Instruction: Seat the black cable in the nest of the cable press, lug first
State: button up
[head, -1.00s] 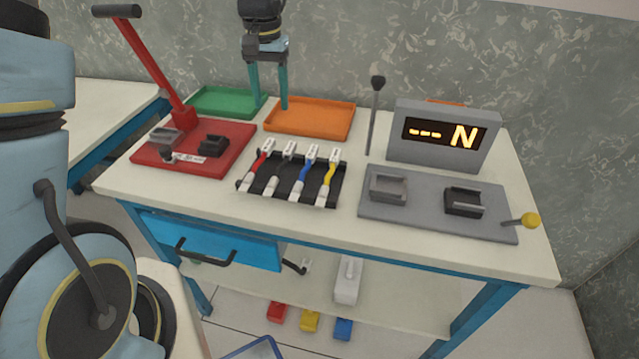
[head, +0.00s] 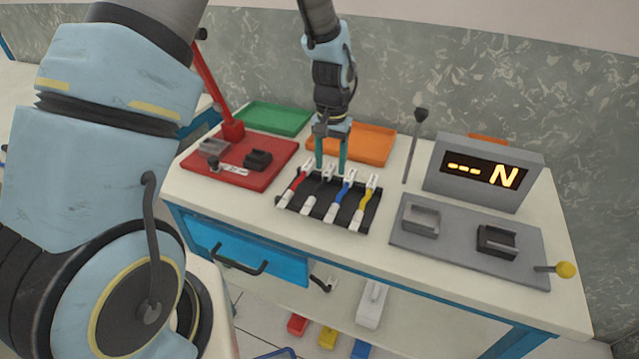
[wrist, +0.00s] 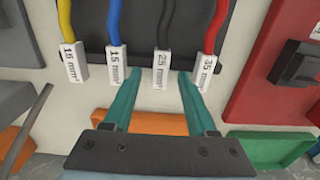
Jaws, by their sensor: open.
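The black cable (head: 318,188) lies in a dark rack (head: 350,220) between the red and blue cables. In the wrist view the black cable (wrist: 165,22) carries a white 25 mm² tag (wrist: 162,68). My gripper (head: 331,172) is open and empty over the rack's far edge. In the wrist view its teal fingertips (wrist: 160,78) stand on either side of that tag, with no clear contact. The cable press (head: 240,168) is a red plate with a raised red lever. It bears a grey block (head: 213,147) and a black block (head: 258,159); I cannot tell which is the nest.
Red (wrist: 217,25), blue (wrist: 112,20) and yellow (wrist: 65,20) cables lie close beside the black one. Green (head: 275,117) and orange (head: 365,143) trays are behind. A grey tester plate (head: 455,250) with a display (head: 485,172) stands at right.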

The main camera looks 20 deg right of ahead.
jog(key=shift+f, duration=0.2)
grip_shut()
dwell(0.3)
